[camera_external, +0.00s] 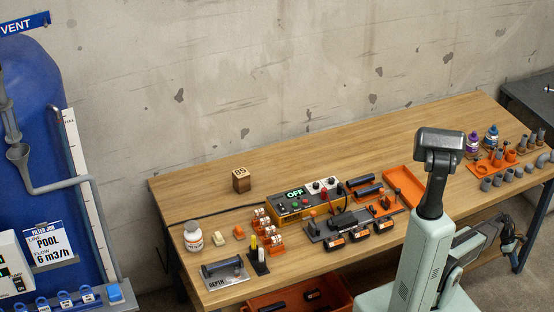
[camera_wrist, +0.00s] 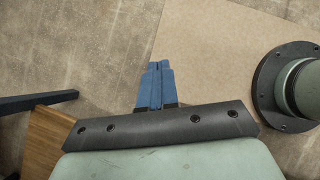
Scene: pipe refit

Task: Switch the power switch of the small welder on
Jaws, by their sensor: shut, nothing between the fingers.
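The small welder (camera_external: 292,208) is a yellow-orange box with a dark front, in the middle of the workbench in the external view. Its lit green display (camera_external: 294,193) reads OFF. Red and green controls show on its front; I cannot tell at this size which is the power switch or how it is set. My gripper (camera_wrist: 159,66) has blue fingers, shut and empty, in the wrist view. It is over the floor beside the bench, well away from the welder, which is outside the wrist view. In the external view I cannot make out the fingertips clearly.
Orange holders (camera_external: 268,218) and black-and-orange packs (camera_external: 358,229) crowd the front of the welder. The bench's back strip is mostly clear.

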